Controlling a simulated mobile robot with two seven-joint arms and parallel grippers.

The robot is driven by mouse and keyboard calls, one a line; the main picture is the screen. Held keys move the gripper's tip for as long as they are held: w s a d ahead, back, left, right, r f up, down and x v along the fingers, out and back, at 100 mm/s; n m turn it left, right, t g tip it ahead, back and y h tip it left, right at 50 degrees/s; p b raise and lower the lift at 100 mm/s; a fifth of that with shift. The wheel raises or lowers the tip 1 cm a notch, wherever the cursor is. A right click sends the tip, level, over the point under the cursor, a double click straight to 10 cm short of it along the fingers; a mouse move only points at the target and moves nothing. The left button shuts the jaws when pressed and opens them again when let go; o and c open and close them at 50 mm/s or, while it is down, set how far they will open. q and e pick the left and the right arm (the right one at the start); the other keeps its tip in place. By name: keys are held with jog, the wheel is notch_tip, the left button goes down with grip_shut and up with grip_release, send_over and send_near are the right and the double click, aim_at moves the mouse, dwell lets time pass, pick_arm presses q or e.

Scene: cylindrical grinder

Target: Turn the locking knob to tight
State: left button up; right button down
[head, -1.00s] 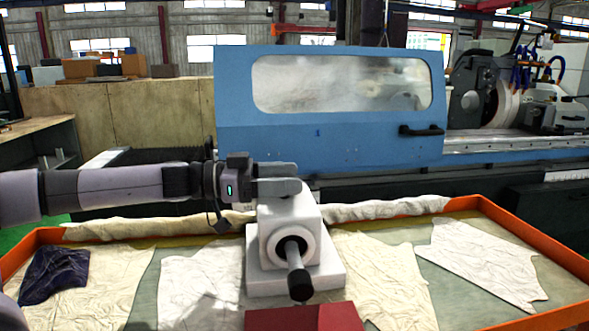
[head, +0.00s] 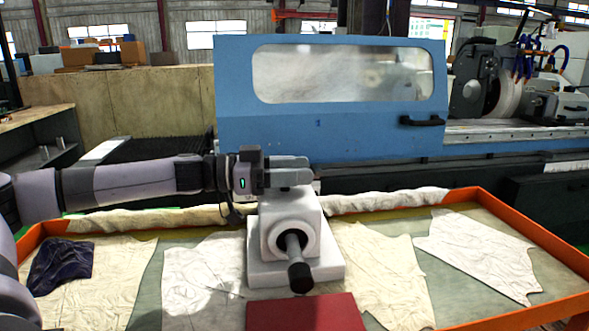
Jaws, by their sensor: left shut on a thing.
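A white block-shaped fixture (head: 272,219) stands on a white base plate in the orange-rimmed tray. A grey rod with a black end (head: 299,277) sticks out of the round opening in its front, pointing towards me and down. My left gripper (head: 300,174) reaches in from the left and lies across the top of the fixture. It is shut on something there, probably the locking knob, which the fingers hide. I cannot read the knob's setting. My right gripper is not in view.
The tray (head: 540,236) has a raised orange rim and holds pale cloths (head: 478,254) and a dark blue cloth (head: 62,266). A red block (head: 305,313) lies in front of the fixture. The blue grinder cover (head: 330,130) stands behind.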

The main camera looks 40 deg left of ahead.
pick_arm(q)
jog(key=r+m+g+h+p, duration=0.1)
jog(key=p, duration=0.2)
jog(key=shift+f+m+g+h, duration=0.2)
jog(key=shift+m+g+h, duration=0.3)
jog(key=shift+h, duration=0.1)
jog(key=shift+s+d+f+m+g+h, duration=0.15)
jog(key=shift+m+g+h, duration=0.4)
jog(key=shift+g, duration=0.35)
jog(key=shift+s+f+m+g+h, duration=0.1)
jog(key=shift+m+g+h, duration=0.35)
jog(key=shift+m+g, duration=0.35)
jog(key=o, duration=1)
jog(key=b+v, duration=0.2)
jog(key=v, duration=0.4)
jog(key=shift+s+a, duration=0.25)
jog(key=shift+a, duration=0.3)
